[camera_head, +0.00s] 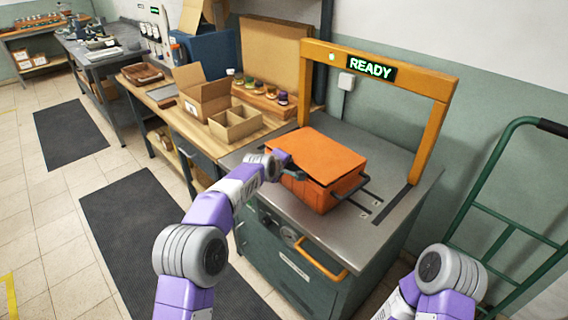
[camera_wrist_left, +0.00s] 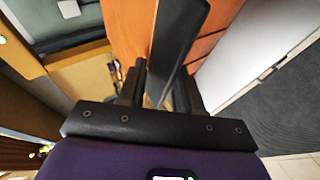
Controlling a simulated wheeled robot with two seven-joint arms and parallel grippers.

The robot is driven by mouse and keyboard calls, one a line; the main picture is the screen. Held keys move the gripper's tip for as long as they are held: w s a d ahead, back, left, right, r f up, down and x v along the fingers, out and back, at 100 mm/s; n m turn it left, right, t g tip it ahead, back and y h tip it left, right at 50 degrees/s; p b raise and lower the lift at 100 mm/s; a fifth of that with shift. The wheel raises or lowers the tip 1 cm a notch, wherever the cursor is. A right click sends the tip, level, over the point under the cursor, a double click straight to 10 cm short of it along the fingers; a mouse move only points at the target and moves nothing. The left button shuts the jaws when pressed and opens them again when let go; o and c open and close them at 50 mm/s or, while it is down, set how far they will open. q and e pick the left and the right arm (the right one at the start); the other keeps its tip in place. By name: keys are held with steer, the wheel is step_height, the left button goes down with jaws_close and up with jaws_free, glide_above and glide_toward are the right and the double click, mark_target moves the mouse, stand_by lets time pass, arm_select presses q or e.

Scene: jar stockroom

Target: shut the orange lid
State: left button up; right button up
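An orange box (camera_head: 318,194) stands on a grey metal worktop, under an orange arch. Its flat orange lid (camera_head: 322,152) lies over the top, slightly tilted. A dark gap shows under part of its near edge, so the lid does not look flush there. My left gripper (camera_head: 284,168) is at the lid's left edge, close to or touching it; contact is unclear. In the left wrist view my dark fingers (camera_wrist_left: 168,85) are in front of the orange surface (camera_wrist_left: 213,30), and their opening is hard to judge. My right gripper is out of view; only its arm shows at lower right.
The orange arch (camera_head: 388,72) carries a lit READY sign (camera_head: 371,68). Black bars (camera_head: 362,190) lie right of the box. A wooden bench (camera_head: 190,125) with open cartons (camera_head: 204,98) and jars stands to the left. A green hand truck (camera_head: 490,215) is at right.

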arm_select(q)
steer(key=shift+r, duration=0.25)
steer(key=shift+s+a+r, duration=0.15)
steer(key=shift+s+r, duration=0.2)
steer(key=v, duration=0.6)
steer(key=shift+s+p, duration=0.3)
steer(key=shift+p, duration=0.15)
steer(key=shift+a, duration=0.1)
